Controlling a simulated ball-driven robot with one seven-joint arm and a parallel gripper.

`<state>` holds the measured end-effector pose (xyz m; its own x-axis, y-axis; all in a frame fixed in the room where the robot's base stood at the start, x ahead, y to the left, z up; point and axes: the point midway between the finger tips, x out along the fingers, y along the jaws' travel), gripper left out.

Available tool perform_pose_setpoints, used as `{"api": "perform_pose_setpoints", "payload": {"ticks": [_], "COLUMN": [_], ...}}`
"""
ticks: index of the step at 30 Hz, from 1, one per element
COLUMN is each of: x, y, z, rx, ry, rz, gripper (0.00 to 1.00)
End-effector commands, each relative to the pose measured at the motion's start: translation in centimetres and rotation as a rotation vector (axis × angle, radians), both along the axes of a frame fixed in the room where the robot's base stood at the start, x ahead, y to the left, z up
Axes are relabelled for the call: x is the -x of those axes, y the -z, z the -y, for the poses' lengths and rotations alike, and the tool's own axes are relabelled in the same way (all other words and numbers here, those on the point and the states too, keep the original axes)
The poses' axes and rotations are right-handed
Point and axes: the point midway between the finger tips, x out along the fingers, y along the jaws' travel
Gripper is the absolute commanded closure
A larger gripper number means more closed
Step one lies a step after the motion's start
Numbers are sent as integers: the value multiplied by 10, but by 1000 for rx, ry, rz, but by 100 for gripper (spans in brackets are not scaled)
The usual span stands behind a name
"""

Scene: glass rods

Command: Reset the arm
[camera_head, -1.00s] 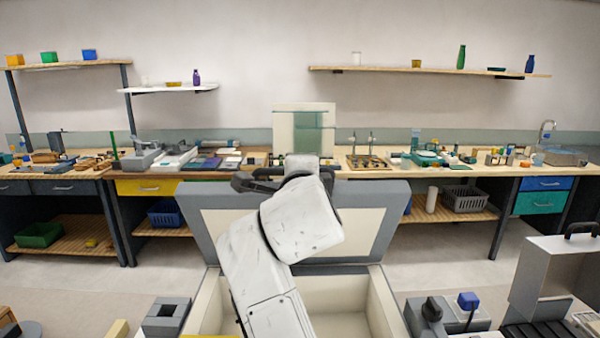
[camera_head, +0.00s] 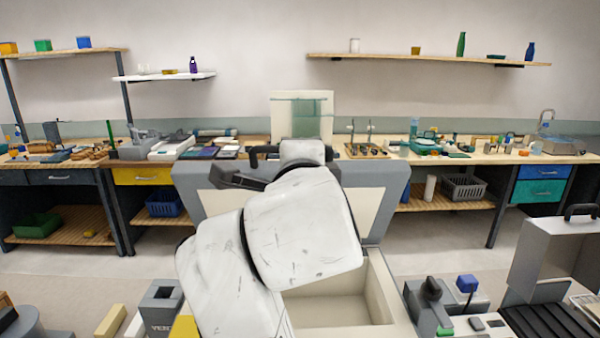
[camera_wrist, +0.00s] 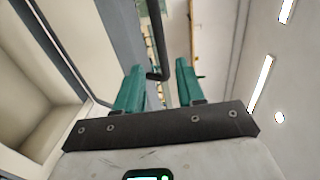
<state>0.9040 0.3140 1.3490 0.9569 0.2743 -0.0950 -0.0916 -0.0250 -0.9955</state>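My gripper (camera_wrist: 160,66) shows in the wrist view with its two teal fingers apart. A black bent bar (camera_wrist: 155,35), which looks like a handle, shows between and beyond the fingers; I cannot tell whether it touches them. In the head view my white arm reaches forward over an open chest (camera_head: 375,295) with a pale inside. The chest's raised grey lid (camera_head: 390,185) stands behind my arm. A black handle (camera_head: 262,150) shows at the lid's top edge. My fingers are hidden or too small to make out in the head view.
A long workbench (camera_head: 480,158) with many small items runs along the back wall. To the right are a grey device with a blue knob (camera_head: 467,283) and an open grey case (camera_head: 550,250). A grey block (camera_head: 162,300) stands at the left. Floor is clear between chest and bench.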

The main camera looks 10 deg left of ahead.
Motion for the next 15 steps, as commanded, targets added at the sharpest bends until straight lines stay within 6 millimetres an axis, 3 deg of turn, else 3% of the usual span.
{"api": "perform_pose_setpoints", "payload": {"ticks": [6,15], "x": [18,19], "y": [-1,-2], "z": [5,5], "rx": [0,0], "ry": [-1,0], "rz": [0,0], "gripper": [61,61]}}
